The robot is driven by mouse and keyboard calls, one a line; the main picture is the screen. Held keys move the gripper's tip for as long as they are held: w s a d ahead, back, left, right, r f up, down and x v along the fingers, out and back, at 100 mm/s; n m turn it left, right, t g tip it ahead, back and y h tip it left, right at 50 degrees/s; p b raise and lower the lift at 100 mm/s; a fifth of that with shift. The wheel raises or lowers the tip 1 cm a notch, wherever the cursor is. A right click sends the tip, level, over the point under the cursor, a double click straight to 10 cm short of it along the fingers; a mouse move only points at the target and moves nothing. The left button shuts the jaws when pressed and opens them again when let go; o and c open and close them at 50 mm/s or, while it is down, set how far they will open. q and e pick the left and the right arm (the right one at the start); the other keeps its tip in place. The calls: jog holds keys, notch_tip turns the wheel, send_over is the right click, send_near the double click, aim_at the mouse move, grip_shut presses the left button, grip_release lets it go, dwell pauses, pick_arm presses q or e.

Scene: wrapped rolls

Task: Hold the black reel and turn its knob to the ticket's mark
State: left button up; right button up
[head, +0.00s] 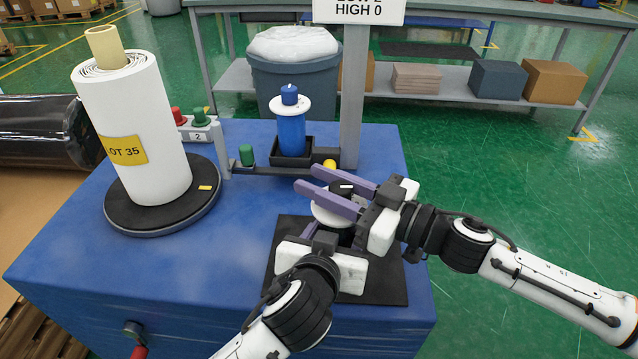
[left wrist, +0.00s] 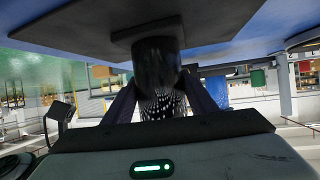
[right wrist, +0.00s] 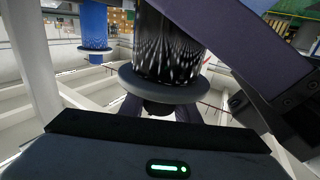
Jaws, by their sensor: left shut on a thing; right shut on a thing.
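The black reel stands upright on a black mat (head: 392,290); its white top flange (head: 328,213) shows in the head view. My left gripper (head: 325,230) is shut on the reel's body, which shows dark and speckled in the left wrist view (left wrist: 156,65). My right gripper (head: 318,184) is shut on the black knob (head: 342,189) on top; a short white mark shows on it. The right wrist view shows the reel's body (right wrist: 170,45) and flange (right wrist: 175,82). A sign (head: 358,12) reads "HIGH 0"; its upper line is cut off and looks like "LOW 2".
A blue reel (head: 291,130) stands in a black holder behind. A post (head: 354,100) and a yellow ball (head: 329,164) are near the right gripper. A white roll (head: 137,130) stands on a round plate (head: 160,215) at left.

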jog(key=shift+m, duration=0.3)
jog(key=o, duration=1.1)
jog(key=shift+c, duration=0.2)
jog(key=v, duration=1.2)
jog(key=shift+s, duration=0.3)
jog(key=shift+a, duration=0.1)
